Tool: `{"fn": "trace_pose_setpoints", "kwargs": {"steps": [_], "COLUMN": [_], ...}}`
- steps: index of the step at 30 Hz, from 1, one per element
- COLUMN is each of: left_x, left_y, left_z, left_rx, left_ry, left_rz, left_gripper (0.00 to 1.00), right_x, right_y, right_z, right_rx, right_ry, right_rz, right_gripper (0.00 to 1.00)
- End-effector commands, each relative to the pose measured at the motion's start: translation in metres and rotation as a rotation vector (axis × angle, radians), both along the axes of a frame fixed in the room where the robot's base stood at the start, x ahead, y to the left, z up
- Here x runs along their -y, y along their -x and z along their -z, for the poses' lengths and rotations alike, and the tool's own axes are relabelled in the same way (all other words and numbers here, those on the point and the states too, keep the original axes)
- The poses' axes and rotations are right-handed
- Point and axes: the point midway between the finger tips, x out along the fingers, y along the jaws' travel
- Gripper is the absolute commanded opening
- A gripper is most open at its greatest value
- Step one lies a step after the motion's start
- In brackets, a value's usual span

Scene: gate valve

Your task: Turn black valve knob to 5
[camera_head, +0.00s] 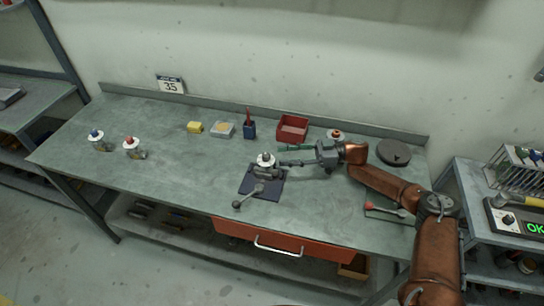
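A valve with a white dial and a small dark knob (265,157) stands on a dark square mat (270,190) near the middle of the bench. The marks on its dial are too small to read. My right gripper (282,165) reaches in from the right, with its fingertips beside the valve, just right of the dial. I cannot tell whether the fingers touch the valve or how far apart they are. My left gripper is not in view.
A lever (248,196) with a dark ball end lies at the mat's front left. Blue-knobbed (97,135) and red-knobbed (131,143) valves stand at left. A red bin (292,128), a pen cup (249,130) and a black disc (394,152) are behind. The front left bench is clear.

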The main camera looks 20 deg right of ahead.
Motion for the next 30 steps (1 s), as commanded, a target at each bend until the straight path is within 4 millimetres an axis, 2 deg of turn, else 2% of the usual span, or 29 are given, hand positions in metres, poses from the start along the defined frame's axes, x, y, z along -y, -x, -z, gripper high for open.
{"fn": "trace_pose_setpoints", "kwargs": {"steps": [3, 9, 22, 26, 29, 30], "left_x": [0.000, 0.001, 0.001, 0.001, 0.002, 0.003], "left_y": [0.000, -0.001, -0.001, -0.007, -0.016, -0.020], "left_z": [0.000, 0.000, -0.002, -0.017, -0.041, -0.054], "left_rx": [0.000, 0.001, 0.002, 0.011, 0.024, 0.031], "left_ry": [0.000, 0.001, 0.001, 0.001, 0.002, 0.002], "left_rz": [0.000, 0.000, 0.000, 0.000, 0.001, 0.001], "left_gripper": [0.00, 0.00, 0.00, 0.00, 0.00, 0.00], "right_x": [0.022, 0.043, 0.047, 0.047, 0.047, 0.048], "right_y": [0.006, 0.011, 0.013, 0.014, 0.017, 0.018], "right_z": [0.001, 0.001, -0.002, -0.023, -0.057, -0.074], "right_rx": [-0.001, 0.000, 0.001, 0.010, 0.025, 0.031], "right_ry": [0.001, 0.001, 0.000, 0.000, 0.000, 0.000], "right_rz": [0.001, -0.001, -0.001, -0.001, 0.000, 0.000], "right_gripper": [0.38, 0.38, 0.38, 0.38, 0.38, 0.38]}}
